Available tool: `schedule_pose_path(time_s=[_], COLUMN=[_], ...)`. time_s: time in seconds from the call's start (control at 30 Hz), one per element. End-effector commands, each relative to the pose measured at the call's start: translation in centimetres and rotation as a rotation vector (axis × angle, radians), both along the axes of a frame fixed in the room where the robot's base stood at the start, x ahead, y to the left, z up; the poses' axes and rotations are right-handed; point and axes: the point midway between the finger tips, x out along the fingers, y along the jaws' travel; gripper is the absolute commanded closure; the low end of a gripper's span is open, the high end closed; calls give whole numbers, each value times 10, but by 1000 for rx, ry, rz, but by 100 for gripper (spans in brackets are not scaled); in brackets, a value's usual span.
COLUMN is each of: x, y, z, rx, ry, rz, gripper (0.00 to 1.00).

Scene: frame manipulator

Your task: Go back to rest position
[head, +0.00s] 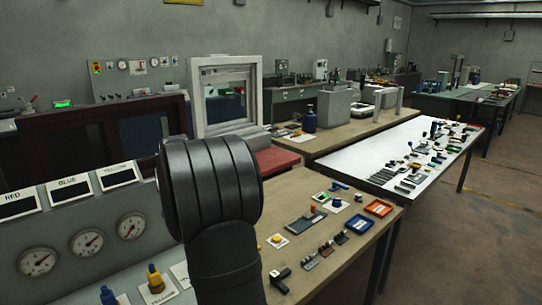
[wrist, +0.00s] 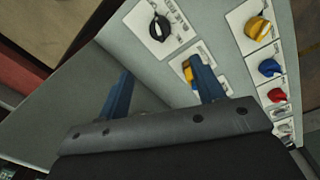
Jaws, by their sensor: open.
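My gripper (wrist: 162,86) shows in the wrist view with its two blue fingers spread apart and nothing between them. It is over a pale grey panel (wrist: 60,125) with knobs. A black knob (wrist: 160,28) on a white label lies beyond the fingers. A yellow part (wrist: 188,72) is partly hidden by the right finger. In the head view my dark arm fills the middle, and the gripper itself is hidden.
Yellow (wrist: 257,28), blue (wrist: 270,67) and red (wrist: 277,95) knobs line the panel's right side. In the head view, gauges (head: 87,242) stand at left. A wooden table (head: 300,187) with small parts and a white table (head: 440,172) lie to the right. The floor at far right is clear.

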Motion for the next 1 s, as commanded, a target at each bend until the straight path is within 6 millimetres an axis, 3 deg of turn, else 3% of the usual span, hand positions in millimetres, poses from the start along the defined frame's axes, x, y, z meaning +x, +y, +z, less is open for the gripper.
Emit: schedule_pose_path(time_s=[0.6, 0.8, 1.0], x=[4, 6, 6], y=[1, 2, 2], z=[-122, -148, -157], rx=[-2, -1, 0], ry=[3, 2, 0], rz=[-1, -1, -1], gripper=[38, 38, 38])
